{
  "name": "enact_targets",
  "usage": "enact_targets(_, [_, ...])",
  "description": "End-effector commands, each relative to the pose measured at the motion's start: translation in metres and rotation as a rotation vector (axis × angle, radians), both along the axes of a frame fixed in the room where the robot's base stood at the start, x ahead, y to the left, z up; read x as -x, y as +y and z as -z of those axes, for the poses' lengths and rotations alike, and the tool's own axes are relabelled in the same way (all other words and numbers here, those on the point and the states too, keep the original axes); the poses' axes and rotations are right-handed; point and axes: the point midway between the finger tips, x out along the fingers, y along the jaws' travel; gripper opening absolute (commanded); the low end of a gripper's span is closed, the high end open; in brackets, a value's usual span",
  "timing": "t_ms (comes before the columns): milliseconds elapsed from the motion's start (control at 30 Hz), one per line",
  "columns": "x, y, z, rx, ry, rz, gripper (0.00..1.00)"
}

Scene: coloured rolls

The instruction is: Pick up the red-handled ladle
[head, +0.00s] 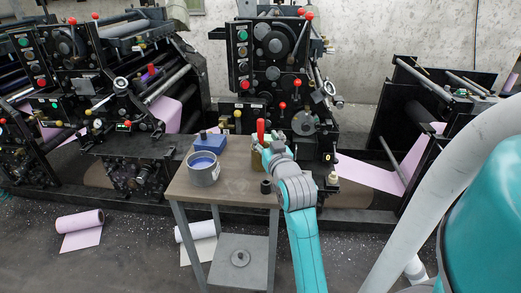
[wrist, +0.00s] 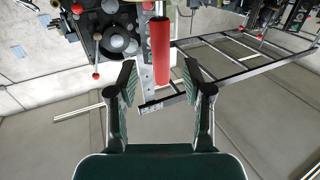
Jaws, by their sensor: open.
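The red-handled ladle shows as an upright red handle (head: 261,128) above the small table in the head view. In the wrist view the red handle (wrist: 160,52) is in the upper middle, with a thin pale shaft at its top end. My gripper (wrist: 160,82) is open, with one finger on each side of the handle's near end and a gap on both sides. In the head view my gripper (head: 267,149) is close to the handle. The ladle's bowl is hidden from me.
The small brown table (head: 225,189) holds a grey can (head: 203,171), a blue object (head: 210,144) and a small dark cylinder (head: 266,186). Black printing machines (head: 270,60) stand behind it. A pink roll (head: 80,221) lies on the floor at left, where the floor is otherwise open.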

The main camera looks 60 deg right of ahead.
Motion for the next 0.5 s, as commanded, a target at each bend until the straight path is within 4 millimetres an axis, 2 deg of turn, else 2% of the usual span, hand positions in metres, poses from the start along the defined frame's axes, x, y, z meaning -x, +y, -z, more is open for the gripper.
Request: enact_targets(500, [-0.038, -0.036, -0.003, 0.001, -0.001, 0.0, 0.5])
